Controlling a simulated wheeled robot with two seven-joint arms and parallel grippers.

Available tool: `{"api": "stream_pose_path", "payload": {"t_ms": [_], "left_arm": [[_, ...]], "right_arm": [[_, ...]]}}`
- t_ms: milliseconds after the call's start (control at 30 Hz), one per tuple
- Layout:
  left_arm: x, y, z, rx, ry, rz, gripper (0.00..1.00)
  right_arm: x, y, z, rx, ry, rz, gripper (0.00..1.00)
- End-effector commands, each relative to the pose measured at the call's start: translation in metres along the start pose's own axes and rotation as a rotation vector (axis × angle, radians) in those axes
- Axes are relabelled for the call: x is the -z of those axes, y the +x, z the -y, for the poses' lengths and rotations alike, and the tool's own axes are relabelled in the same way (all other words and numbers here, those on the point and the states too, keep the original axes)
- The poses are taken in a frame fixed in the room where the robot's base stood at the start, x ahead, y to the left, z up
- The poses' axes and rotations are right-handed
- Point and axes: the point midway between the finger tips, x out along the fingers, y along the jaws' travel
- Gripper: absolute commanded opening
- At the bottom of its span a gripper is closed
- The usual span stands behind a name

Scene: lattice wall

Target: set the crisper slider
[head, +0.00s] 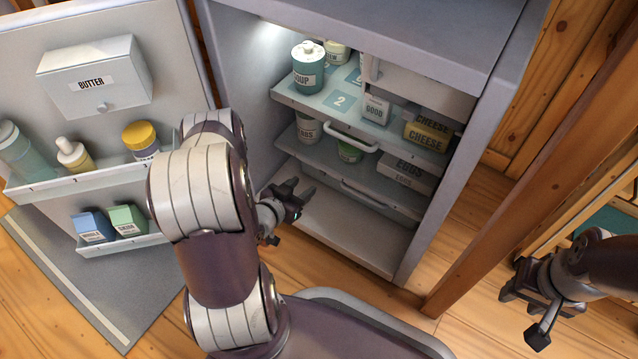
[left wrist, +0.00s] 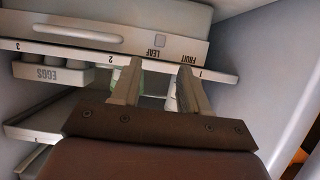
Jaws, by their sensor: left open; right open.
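In the left wrist view, which is upside down, a pale drawer front carries a small square slider knob (left wrist: 160,40). The labels LEAF (left wrist: 158,54) and FRUIT (left wrist: 187,54) stand beside it, and the knob lines up with LEAF. My left gripper (left wrist: 160,69) is open and empty, its fingers pointing at the labelled part; no contact shows. In the head view my left gripper (head: 300,192) is in front of the lower fridge, left of the crisper handle (head: 365,192); the knob cannot be made out there. My right gripper (head: 523,312) is open and empty, outside the fridge.
An egg box (head: 407,175) sits on the middle shelf. A soup jar (head: 308,68) and cheese boxes (head: 428,135) are higher up. The open fridge door (head: 90,190) with loaded racks is at left. A wooden post (head: 540,170) stands right of the fridge.

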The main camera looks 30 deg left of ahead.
Motion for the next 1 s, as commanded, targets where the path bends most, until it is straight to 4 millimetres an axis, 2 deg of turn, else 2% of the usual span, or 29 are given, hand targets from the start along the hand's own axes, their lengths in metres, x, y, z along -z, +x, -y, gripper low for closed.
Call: {"api": "stream_pose_path", "payload": {"t_ms": [33, 100, 300, 500, 767, 900, 1000], "left_arm": [[-0.009, 0.019, -0.002, -0.006, 0.006, -0.004, 0.45], [-0.01, 0.039, -0.001, -0.005, 0.006, -0.003, 0.45], [-0.005, 0.075, 0.0, -0.001, 0.002, -0.002, 0.45], [-0.001, 0.087, 0.0, 0.0, 0.0, 0.0, 0.45], [0.0, 0.088, 0.0, 0.0, 0.0, 0.001, 0.45], [0.0, 0.088, 0.0, 0.001, 0.0, 0.001, 0.0], [0.0, 0.088, 0.0, 0.001, 0.0, 0.001, 0.0]], "right_arm": [[-0.003, 0.021, 0.0, 0.0, 0.0, 0.001, 0.43], [-0.004, 0.035, 0.0, 0.0, 0.0, 0.001, 0.43], [-0.007, 0.058, 0.0, 0.0, 0.0, 0.001, 0.43], [-0.008, 0.064, 0.0, 0.0, 0.0, 0.001, 0.43], [-0.008, 0.063, 0.0, 0.0, 0.0, 0.001, 0.43], [-0.008, 0.063, 0.0, 0.0, 0.0, 0.001, 0.43], [-0.008, 0.063, 0.0, 0.0, 0.0, 0.001, 0.43]]}}
